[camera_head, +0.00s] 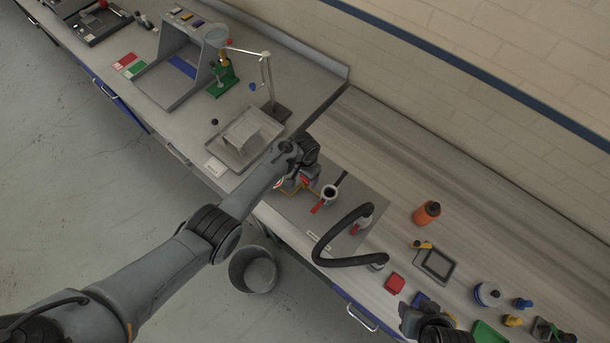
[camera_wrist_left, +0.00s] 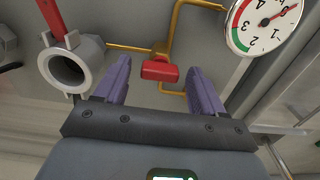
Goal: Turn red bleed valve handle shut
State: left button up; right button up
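In the left wrist view a small red handle (camera_wrist_left: 160,71), apparently the bleed valve handle, sits on thin brass piping (camera_wrist_left: 172,28). My left gripper (camera_wrist_left: 158,66) is open, with one purple finger on each side of the handle and visible gaps to both. In the head view the left gripper (camera_head: 298,180) is over the valve assembly, and the handle (camera_head: 305,181) shows as a small red patch there, partly hidden by my arm. My right arm's dark end (camera_head: 435,325) is at the bottom edge; its fingers cannot be made out.
A grey pipe valve with a red lever (camera_wrist_left: 52,18) stands left of the fingers, and a pressure gauge (camera_wrist_left: 268,22) at the upper right.

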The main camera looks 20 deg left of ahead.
pick_arm(q)
jog(key=shift+r, duration=0.15)
notch_tip(320, 180, up, 10)
jog(key=p, duration=0.1)
jog(key=shift+r+p, duration=0.25)
jog(key=shift+p, duration=0.15)
dwell(0.4)
